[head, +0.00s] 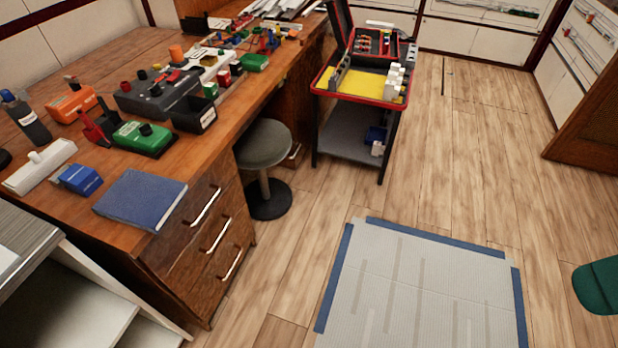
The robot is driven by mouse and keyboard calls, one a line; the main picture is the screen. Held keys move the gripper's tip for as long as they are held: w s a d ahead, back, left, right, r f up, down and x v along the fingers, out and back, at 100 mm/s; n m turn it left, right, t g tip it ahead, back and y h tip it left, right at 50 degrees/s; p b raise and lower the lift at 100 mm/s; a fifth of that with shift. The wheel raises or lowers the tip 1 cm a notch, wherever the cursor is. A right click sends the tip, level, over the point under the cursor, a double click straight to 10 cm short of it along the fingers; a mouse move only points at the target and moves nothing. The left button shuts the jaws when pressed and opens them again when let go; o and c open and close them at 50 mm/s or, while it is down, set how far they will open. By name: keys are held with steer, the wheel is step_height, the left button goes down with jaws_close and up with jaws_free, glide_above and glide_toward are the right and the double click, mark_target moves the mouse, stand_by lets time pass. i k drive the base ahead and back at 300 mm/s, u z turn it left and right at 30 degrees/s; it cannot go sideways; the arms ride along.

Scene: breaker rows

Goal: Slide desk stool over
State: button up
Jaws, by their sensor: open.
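The desk stool (264,146) stands upright at the wooden desk (75,215), just right of its drawer unit. It has a round grey seat, a single post and a round black base on the floor. Its seat is close against the desk's front edge, partly in the knee space. A pale grey floor area (420,290) edged with blue strips lies in front, to the right of the stool and apart from it. My gripper is not in this view.
A red-rimmed tool cart (350,135) stands right of the stool. A drawer unit (205,235) is left of it. A green rounded object (598,285) is at the right edge. Wooden floor is clear between stool and floor area.

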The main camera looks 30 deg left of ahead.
mark_target(265, 143)
steer(key=u, duration=0.05)
steer(key=i, duration=0.75)
steer(key=u, duration=0.65)
steer(key=i, duration=0.5)
steer(key=u, duration=0.35)
